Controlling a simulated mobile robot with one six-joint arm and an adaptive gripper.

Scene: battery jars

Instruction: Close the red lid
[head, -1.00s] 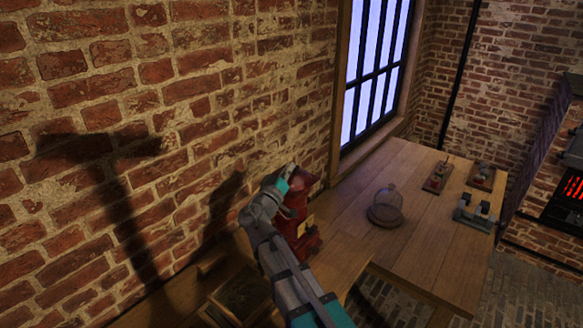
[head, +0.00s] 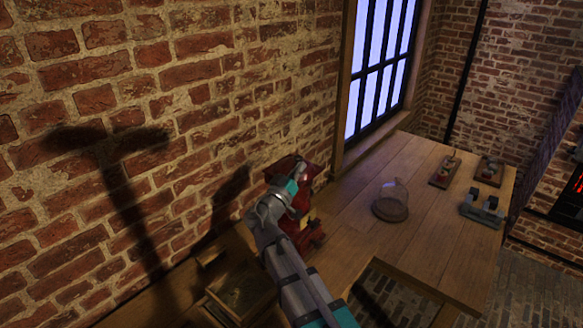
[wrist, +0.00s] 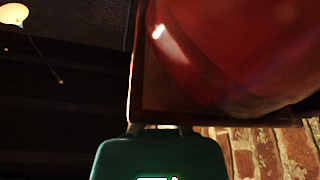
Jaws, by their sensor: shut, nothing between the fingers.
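The red lid (head: 284,166) shows at the top of a red box-like body (head: 310,233) on the wooden table by the brick wall. The lid looks raised and tilted, but my arm hides much of it and its hinge. In the wrist view the red lid (wrist: 235,55) fills the upper right, with a glossy curved surface and a straight dark edge. My gripper (head: 297,183) is at the lid, in front of the red body. It also shows at the bottom of the wrist view (wrist: 152,130), shut and empty, close against the lid's lower edge; contact is unclear.
A glass dome (head: 392,200) stands on the table (head: 350,222) to the right. Small trays with parts (head: 445,170) and a grey metal block piece (head: 482,209) lie farther right. An open wooden box (head: 240,292) is at lower left. The brick wall is close behind the lid.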

